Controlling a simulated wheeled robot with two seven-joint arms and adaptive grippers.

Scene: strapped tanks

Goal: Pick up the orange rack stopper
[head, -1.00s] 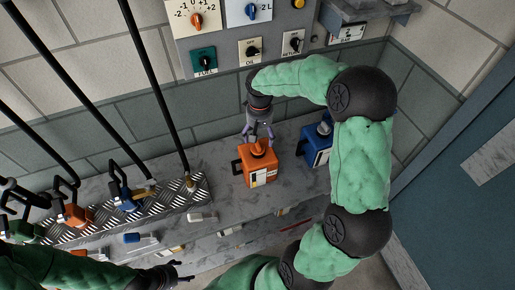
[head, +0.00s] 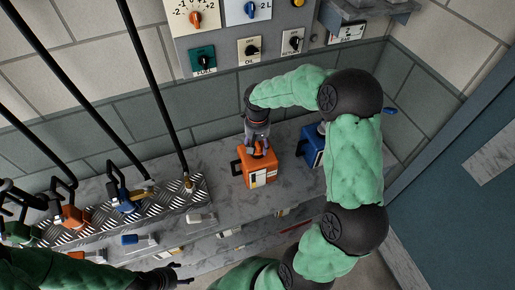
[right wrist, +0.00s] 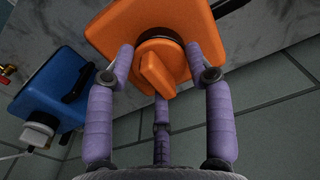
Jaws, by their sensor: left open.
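An orange tank (head: 259,173) with an orange cap stands on the grey bench. In the right wrist view the orange cap (right wrist: 158,70) has a raised grip bar above a dark ring. I cannot tell a separate orange rack stopper from this cap. My right gripper (head: 258,147) is over the tank top. In the right wrist view its purple fingers (right wrist: 160,60) are spread around the cap; firm contact is not clear. My left gripper (head: 181,273) is open and empty at the lower left, away from the tank.
A blue tank (head: 312,145) stands right of the orange one, and also shows in the right wrist view (right wrist: 55,88). A tread-plate rack (head: 170,196) with hosed nozzles is at left. A control panel (head: 247,45) hangs on the wall. Small items lie below the rack.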

